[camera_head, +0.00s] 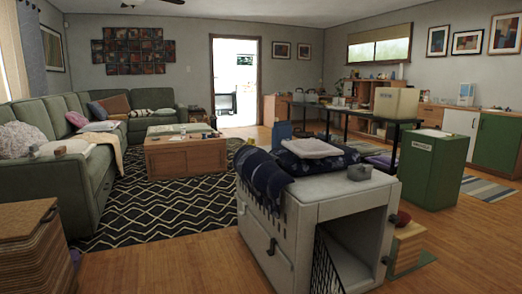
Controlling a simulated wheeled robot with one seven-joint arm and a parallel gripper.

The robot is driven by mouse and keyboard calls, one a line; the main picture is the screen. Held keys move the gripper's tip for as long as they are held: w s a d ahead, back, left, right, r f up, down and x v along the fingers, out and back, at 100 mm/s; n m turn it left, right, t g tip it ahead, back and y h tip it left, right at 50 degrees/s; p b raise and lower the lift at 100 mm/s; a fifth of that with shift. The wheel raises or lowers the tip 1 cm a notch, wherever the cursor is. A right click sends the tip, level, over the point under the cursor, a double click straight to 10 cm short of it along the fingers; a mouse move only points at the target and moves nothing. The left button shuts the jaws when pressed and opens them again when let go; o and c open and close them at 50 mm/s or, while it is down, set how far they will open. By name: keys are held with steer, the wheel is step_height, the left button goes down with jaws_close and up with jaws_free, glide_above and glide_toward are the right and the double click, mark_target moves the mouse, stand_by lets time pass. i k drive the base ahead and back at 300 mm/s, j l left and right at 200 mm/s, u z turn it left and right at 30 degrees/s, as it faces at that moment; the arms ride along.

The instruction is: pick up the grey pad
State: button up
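A pale grey-white flat pad (314,148) lies on top of a dark blue patterned cushion (325,163). The cushion rests on the white crate-like kennel (340,200) in the foreground. This pad is the closest match to the grey pad, though it looks nearly white. A small grey object (360,173) sits on the kennel top to the right of the cushion; I cannot tell what it is. My gripper is not in view.
A dark blue cloth (264,178) drapes over the kennel's left edge. A green bin (432,165) stands to the right, and a woven basket (32,230) at the front left. A wooden coffee table (186,157) stands behind on the rug. Wood floor (165,268) at front left is clear.

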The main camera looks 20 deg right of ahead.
mark_target(306, 148)
steer(key=i+l+u, duration=0.1)
steer(key=l, duration=0.4)
steer(key=i+l+u, duration=0.1)
steer(key=l, duration=0.45)
steer(key=i+l+u, duration=0.1)
steer(key=l, duration=0.4)
steer(key=i+l+u, duration=0.1)
steer(key=l, duration=0.45)
